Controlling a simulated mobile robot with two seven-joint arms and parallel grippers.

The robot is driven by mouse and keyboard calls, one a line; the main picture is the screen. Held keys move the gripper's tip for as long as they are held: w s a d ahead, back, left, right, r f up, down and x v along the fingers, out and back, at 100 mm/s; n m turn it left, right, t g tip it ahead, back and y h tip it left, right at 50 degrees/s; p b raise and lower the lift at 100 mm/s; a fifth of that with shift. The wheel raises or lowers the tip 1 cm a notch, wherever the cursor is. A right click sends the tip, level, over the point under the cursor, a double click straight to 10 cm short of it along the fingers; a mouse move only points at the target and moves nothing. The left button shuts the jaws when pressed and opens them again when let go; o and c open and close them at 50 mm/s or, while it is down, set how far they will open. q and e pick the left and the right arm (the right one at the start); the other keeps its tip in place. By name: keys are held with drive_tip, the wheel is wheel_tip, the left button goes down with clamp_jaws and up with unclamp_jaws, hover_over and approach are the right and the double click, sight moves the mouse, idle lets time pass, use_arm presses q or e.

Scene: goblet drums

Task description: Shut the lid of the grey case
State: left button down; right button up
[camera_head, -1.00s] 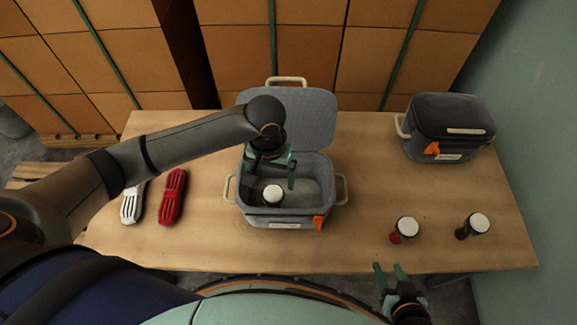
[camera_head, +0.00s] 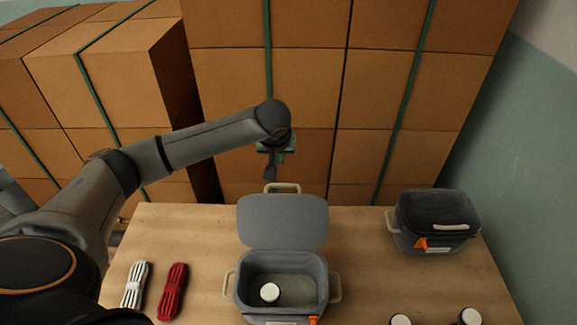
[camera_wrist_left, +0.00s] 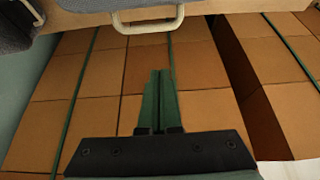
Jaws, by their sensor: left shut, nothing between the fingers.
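The grey case (camera_head: 325,290) stands on the table with its lid (camera_head: 283,222) open and leaning back. A drum with a white top (camera_head: 269,292) is inside the case. A pale handle (camera_head: 283,187) sticks out behind the lid; a pale handle (camera_wrist_left: 148,25) also shows at the top of the left wrist view. My left gripper (camera_head: 271,172) is in the air above and behind the lid, apart from it. Its green fingers (camera_wrist_left: 160,78) are together with nothing between them in the left wrist view. My right gripper is out of view.
White (camera_head: 135,285) and red (camera_head: 173,291) cord bundles lie at the left. Two white-topped drums (camera_head: 400,320) (camera_head: 470,316) are cut off at the bottom edge. Stacked boxes (camera_head: 300,80) stand behind the table.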

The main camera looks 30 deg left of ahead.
use_arm(q)
wheel_tip(320, 180, down, 8)
drive_tip(key=p, duration=0.1)
drive_tip(key=shift+r, duration=0.25)
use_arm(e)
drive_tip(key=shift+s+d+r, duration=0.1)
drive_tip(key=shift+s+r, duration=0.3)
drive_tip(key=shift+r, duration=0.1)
